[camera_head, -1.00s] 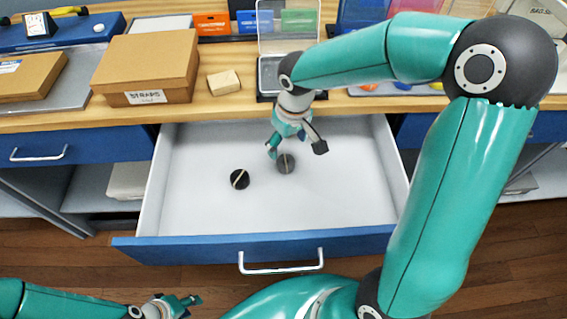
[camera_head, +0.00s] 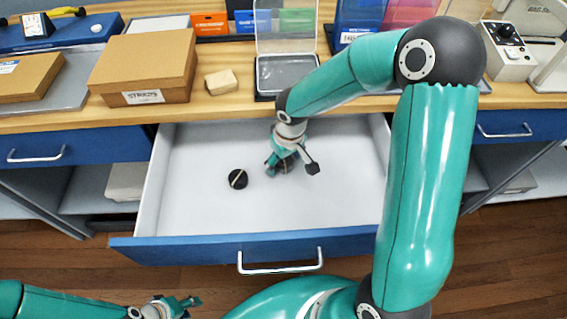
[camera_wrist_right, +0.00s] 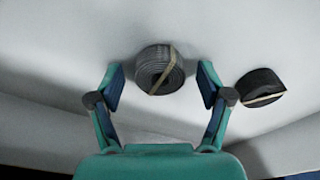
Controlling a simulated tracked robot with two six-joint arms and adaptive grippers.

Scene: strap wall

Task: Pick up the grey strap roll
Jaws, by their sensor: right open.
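The grey strap roll (camera_wrist_right: 158,72) lies on the drawer floor in the right wrist view, with a tan band across it. In the head view the grey roll (camera_head: 286,166) is mostly hidden behind my right gripper (camera_head: 291,166). A black strap roll (camera_head: 238,179) with a light band lies to its left in the drawer; it also shows in the right wrist view (camera_wrist_right: 261,88). My left gripper (camera_head: 172,305) is at the lower left, away from the drawer.
The open drawer (camera_head: 170,210) has white walls and a blue front with a handle (camera_head: 281,267). On the bench above stand a cardboard box labelled STRAPS (camera_head: 143,66), a small beige block (camera_head: 221,82) and a clear-lidded case (camera_head: 286,70). The drawer's front area is clear.

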